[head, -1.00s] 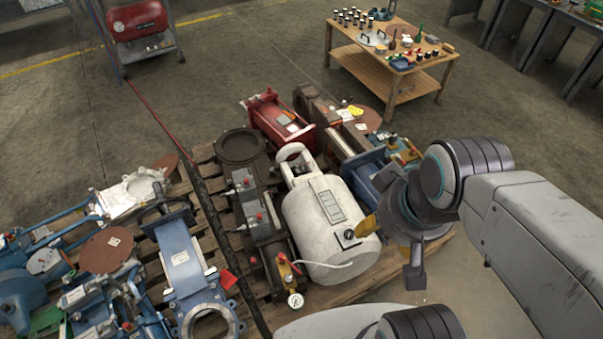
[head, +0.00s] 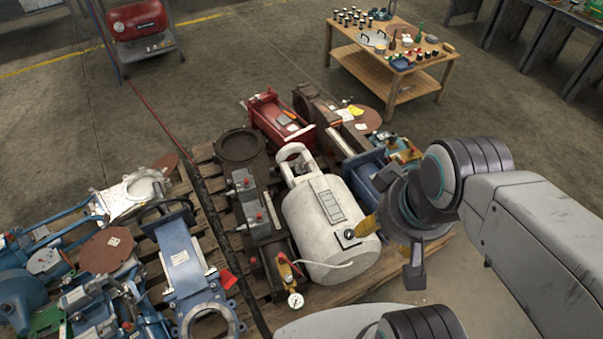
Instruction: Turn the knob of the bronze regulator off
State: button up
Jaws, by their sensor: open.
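The bronze regulator (head: 288,271) is a small yellow-brown fitting at the near end of the pallet load, left of the white tank (head: 318,217). A round white gauge (head: 296,301) hangs below it. A small red part, possibly its knob, shows at its top; its setting is too small to read. My gripper (head: 389,256) is open, to the right of the regulator, beside the tank's right side. No object shows between its fingers. The tank lies between my gripper and the regulator in the picture.
A pale hose (head: 330,265) curves toward the regulator. Blue valve bodies (head: 181,255) crowd the left. A wooden table (head: 392,75) stands behind; open floor (head: 510,140) lies right.

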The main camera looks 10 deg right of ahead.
aim_at(288, 279)
jog(key=k+u, duration=0.15)
jog(key=u, duration=0.55)
